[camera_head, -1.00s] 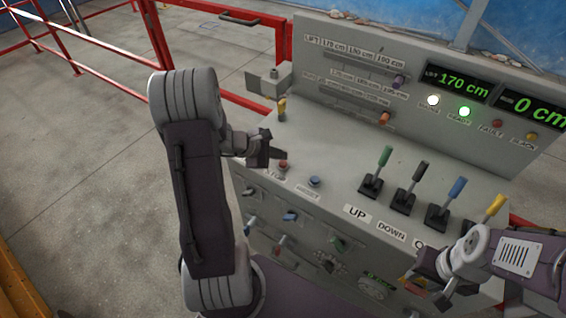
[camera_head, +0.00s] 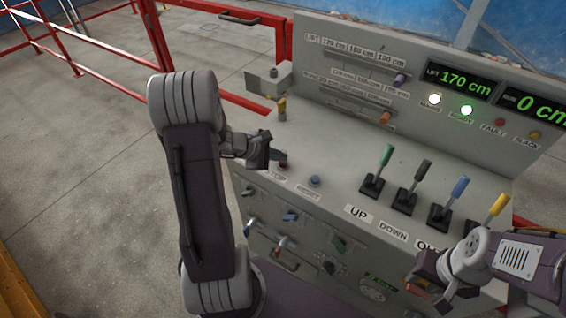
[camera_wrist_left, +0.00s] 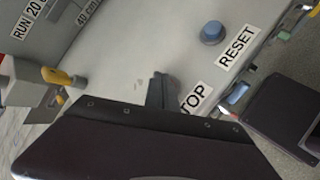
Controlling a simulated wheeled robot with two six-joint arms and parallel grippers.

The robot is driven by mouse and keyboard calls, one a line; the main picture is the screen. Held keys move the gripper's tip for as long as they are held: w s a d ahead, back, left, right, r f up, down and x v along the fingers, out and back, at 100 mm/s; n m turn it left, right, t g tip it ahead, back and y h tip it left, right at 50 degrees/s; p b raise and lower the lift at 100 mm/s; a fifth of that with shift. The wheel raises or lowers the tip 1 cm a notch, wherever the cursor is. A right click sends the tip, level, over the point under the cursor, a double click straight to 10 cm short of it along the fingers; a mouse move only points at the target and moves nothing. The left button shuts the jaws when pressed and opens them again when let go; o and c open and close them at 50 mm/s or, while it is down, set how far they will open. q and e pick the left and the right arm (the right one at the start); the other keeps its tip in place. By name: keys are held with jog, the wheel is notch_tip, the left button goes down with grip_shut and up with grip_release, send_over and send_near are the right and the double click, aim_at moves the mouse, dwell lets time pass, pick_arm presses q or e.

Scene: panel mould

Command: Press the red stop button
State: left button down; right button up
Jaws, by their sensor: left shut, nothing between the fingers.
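The red stop button (camera_head: 282,165) is on the console's sloping top, above the STOP label. My left gripper (camera_head: 281,155) is shut and empty, with its fingertips right at the button and covering part of it. I cannot tell whether they touch it. In the left wrist view the shut fingers (camera_wrist_left: 162,90) point down next to the STOP label (camera_wrist_left: 194,97), and the red button is hidden. My right gripper (camera_head: 432,288) is at the lower right, in front of the console; its jaws are unclear.
A blue reset button (camera_head: 315,180) sits just right of the stop button. Levers with green (camera_head: 385,156), black, blue and yellow handles stand further right. A yellow-tipped switch (camera_head: 282,107) is behind my left gripper. The console's upright panel (camera_head: 440,110) rises behind.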

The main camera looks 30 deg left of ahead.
aim_at(281, 164)
pick_arm(q)
jog(key=shift+f+b, duration=0.45)
jog(key=shift+b, duration=0.05)
dwell(0.3)
jog(key=shift+r, duration=0.1)
jog(key=shift+r+p, duration=0.65)
jog(key=shift+r, duration=0.2)
jog(key=shift+r, duration=0.1)
notch_tip(281, 164, up, 5)
jog(key=p, duration=0.4)
dwell(0.7)
